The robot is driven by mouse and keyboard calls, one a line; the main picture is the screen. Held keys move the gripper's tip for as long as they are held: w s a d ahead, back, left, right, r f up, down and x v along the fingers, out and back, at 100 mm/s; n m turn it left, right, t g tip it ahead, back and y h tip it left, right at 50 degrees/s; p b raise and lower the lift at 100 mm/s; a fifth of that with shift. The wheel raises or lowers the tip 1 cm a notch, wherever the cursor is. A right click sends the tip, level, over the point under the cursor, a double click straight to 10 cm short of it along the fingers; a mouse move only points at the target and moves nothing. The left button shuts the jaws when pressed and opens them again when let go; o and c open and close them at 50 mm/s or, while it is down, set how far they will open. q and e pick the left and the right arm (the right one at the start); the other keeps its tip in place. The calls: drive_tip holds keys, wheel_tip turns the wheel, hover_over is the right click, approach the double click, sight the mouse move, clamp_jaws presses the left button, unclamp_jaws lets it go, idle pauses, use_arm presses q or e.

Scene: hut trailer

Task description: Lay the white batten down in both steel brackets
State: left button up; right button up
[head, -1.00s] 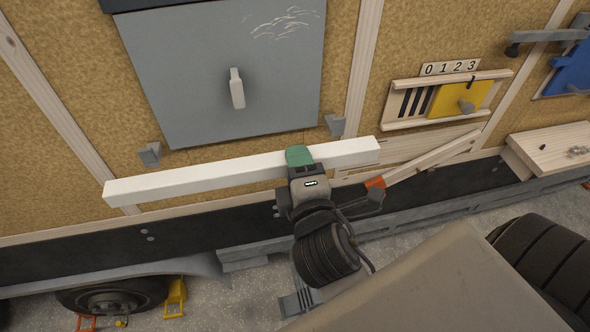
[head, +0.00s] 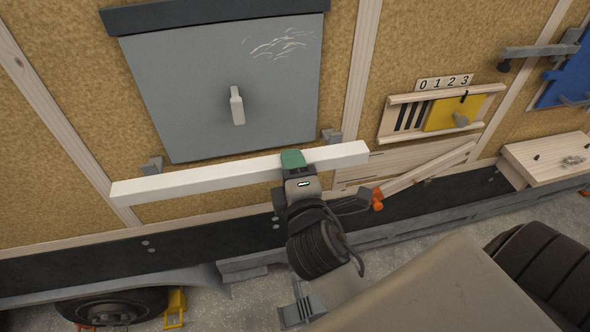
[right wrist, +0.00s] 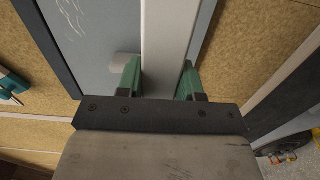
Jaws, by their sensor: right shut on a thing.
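The white batten (head: 210,180) is held roughly level in front of the wall, its left end a little lower in the head view. My right gripper (head: 292,160) is shut on it right of its middle; the green fingers straddle it in the right wrist view (right wrist: 160,82). The left steel bracket (head: 152,165) and right steel bracket (head: 332,136) show just above the batten's upper edge; their lower parts are hidden. I cannot tell the gap in depth.
A grey hatch panel (head: 220,90) with a pale handle (head: 237,105) is above the batten. To the right are a slatted board with a yellow plate (head: 450,112) and a wooden shelf (head: 550,160) with small parts. A dark ledge (head: 80,255) runs below.

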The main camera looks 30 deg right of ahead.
sight(280, 132)
drive_tip(key=shift+p+x, duration=1.2)
drive_tip(key=shift+x, duration=3.6)
drive_tip(key=shift+f+x, duration=0.25)
drive_tip(key=shift+x, duration=0.95)
drive_tip(key=shift+d, duration=0.1)
drive_tip(key=shift+s+d, duration=0.1)
drive_tip(key=shift+f+b, duration=1.4)
drive_tip(key=shift+f, duration=0.7)
